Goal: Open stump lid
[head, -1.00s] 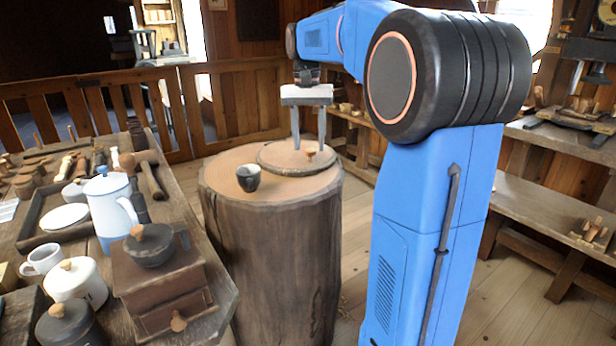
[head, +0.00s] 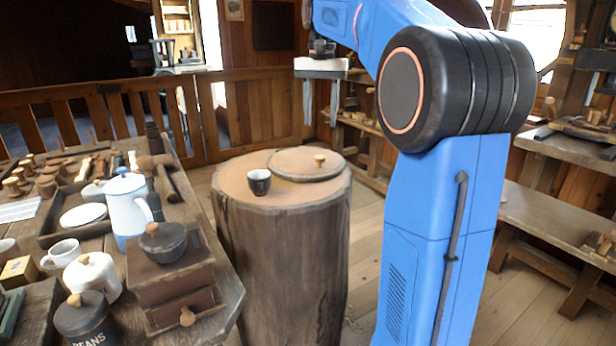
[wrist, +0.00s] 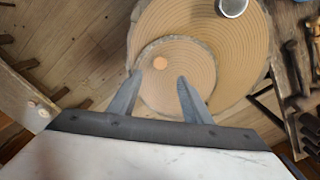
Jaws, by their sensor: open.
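The stump (head: 285,245) stands upright on the floor in the head view. Its round wooden lid (head: 297,170) lies on the top, toward the back right, with a small wooden knob (head: 319,160). A dark cup (head: 259,181) stands on the stump's top beside the lid. My gripper (head: 321,108) is open and empty, raised above and behind the lid, fingers pointing down. In the wrist view the lid (wrist: 190,90) and its knob (wrist: 160,63) show beyond and between the fingers (wrist: 158,85). The cup (wrist: 232,6) is cut off at the top edge.
A workbench at left holds a white-blue coffee pot (head: 128,207), a coffee grinder (head: 172,275), a white mug (head: 62,252) and lidded jars (head: 92,276). A wooden railing (head: 245,105) runs behind. Another bench (head: 545,225) is at right. Floor is clear around the stump's front right.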

